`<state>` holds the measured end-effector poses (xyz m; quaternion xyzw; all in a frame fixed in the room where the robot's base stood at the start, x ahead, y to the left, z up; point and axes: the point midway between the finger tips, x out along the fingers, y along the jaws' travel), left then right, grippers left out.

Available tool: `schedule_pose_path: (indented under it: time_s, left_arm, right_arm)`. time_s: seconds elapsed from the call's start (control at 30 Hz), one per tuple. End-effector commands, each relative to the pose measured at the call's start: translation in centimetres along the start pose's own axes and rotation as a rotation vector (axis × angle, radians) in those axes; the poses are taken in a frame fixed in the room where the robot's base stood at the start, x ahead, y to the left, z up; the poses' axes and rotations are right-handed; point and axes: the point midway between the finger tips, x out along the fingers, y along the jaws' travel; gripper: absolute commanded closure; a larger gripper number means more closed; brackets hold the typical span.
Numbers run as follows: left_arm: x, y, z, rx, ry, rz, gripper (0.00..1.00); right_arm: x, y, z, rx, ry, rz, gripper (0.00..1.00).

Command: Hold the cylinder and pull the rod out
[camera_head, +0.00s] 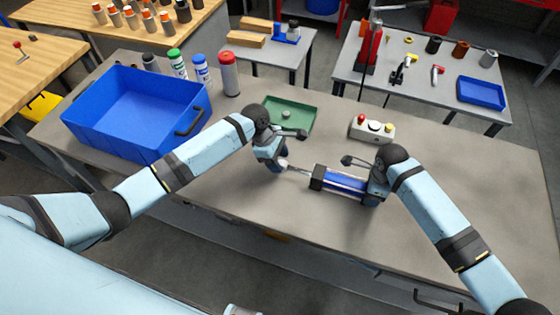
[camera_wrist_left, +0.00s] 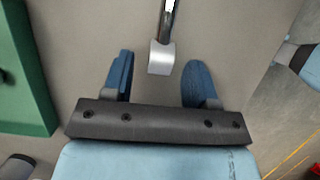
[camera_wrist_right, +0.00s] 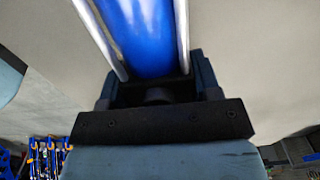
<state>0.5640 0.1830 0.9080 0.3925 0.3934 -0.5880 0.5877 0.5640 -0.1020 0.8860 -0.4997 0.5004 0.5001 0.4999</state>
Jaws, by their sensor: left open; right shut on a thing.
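The blue cylinder (camera_head: 345,183) with black end caps lies above or on the grey table, pointing left and slightly up in the head view. Its rod (camera_head: 299,169) sticks out of the left end and ends in a silver tip (camera_wrist_left: 160,58). My right gripper (camera_head: 374,190) is shut on the cylinder's right end; in the right wrist view the blue tube (camera_wrist_right: 142,35) runs between its fingers. My left gripper (camera_head: 277,165) is open at the rod's tip. In the left wrist view the tip lies between the spread blue fingers (camera_wrist_left: 155,80), with gaps on both sides.
A green tray (camera_head: 290,126) lies just behind my left gripper. A button box (camera_head: 372,129) stands behind the cylinder. A large blue crate (camera_head: 140,112) and several spray cans (camera_head: 202,73) stand at the left. The table's front right is clear.

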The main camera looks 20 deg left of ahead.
Motion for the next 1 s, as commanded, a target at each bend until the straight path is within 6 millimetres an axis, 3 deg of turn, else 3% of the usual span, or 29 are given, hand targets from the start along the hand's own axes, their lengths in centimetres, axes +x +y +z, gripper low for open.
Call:
schedule_pose_path:
  time_s: [0.3,0.43,0.6,0.9,0.93,1.0]
  left_arm:
    - [-6.8,0.0,0.0,0.002,0.001,0.003,0.47]
    - [-8.9,0.0,0.0,0.001,0.0,0.002,0.47]
    - [-10.3,0.0,-0.1,0.001,0.002,0.001,0.47]
    - [-10.5,0.0,0.0,0.001,0.001,0.0,0.47]
    - [-10.5,0.0,0.0,0.001,0.001,0.0,0.47]
    - [-10.5,0.0,0.0,0.001,0.001,0.0,0.47]
  right_arm:
    - [0.0,0.0,-0.1,0.001,0.002,0.0,0.85]
    - [0.0,0.0,-0.1,0.001,0.002,0.0,0.85]
    - [0.0,0.0,-0.1,0.001,0.002,0.0,0.85]
    - [0.0,0.0,-0.1,0.001,0.002,0.0,0.85]
    - [0.0,0.0,-0.1,0.001,0.002,0.0,0.36]
    - [0.0,0.0,0.0,0.001,0.001,0.0,0.2]
